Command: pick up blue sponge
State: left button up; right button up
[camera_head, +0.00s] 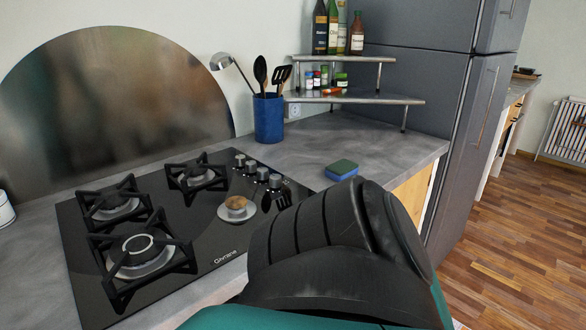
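The blue sponge (341,170) has a dark green top and lies flat on the grey counter, right of the stove and near the counter's front edge. It is just beyond my black and teal arm, which fills the lower middle of the head view. Black finger-like tips show left of this arm over the hob's right edge; I cannot tell if they are a gripper or a utensil. No gripper can be made out clearly, and nothing is seen holding the sponge.
A black gas hob (200,225) carries a small saucer with a brown-topped item (237,206). A blue utensil holder (269,118) and a corner shelf (355,98) with jars and bottles stand behind. A grey fridge (440,90) stands right. Counter around the sponge is clear.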

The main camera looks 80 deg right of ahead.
aim_at(343, 168)
jog(key=z, duration=2.9)
jog(key=i+l, duration=0.25)
jog(key=l, duration=0.1)
